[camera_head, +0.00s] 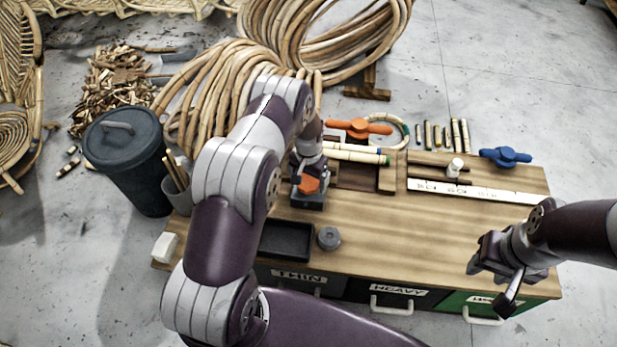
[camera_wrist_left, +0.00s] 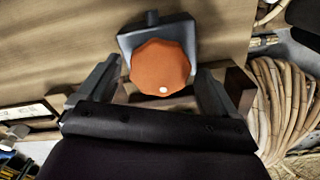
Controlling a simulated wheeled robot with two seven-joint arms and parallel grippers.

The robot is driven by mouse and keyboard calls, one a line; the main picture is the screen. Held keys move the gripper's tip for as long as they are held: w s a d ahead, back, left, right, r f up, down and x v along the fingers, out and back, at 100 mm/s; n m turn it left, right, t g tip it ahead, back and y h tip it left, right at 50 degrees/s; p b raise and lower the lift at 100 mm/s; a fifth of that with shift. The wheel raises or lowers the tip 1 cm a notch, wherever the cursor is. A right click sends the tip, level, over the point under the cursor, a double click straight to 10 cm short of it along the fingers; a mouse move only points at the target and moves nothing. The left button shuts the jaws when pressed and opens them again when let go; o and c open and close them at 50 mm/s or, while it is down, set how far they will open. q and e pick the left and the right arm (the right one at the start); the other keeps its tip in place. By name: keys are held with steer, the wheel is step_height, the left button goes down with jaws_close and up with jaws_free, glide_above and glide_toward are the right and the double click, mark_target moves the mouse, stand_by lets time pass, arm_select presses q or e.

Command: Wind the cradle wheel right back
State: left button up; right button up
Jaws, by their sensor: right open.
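The cradle wheel, an orange faceted knob with a white dot (camera_wrist_left: 160,68), sits on a dark block (camera_wrist_left: 128,42) in the left wrist view. In the head view the wheel (camera_head: 309,184) shows below my left gripper (camera_head: 308,172), at the table's left half. In the left wrist view, the fingers of my left gripper (camera_wrist_left: 158,84) stand apart on either side of the wheel, with narrow gaps visible. My right gripper (camera_head: 498,282) is open and empty over the table's front right corner.
An orange handle (camera_head: 359,128) and pale rods (camera_head: 355,155) lie behind the wheel. A blue handle (camera_head: 505,157) and a white ruler strip (camera_head: 475,191) are at right. A black tray (camera_head: 286,240) and grey disc (camera_head: 329,238) sit in front. The table's front right is clear.

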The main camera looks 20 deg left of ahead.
mark_target(309, 181)
arm_select(q)
step_height(309, 181, up, 13)
steer(key=p, duration=0.2)
steer(key=shift+f+p, duration=0.15)
steer(key=shift+p, duration=0.2)
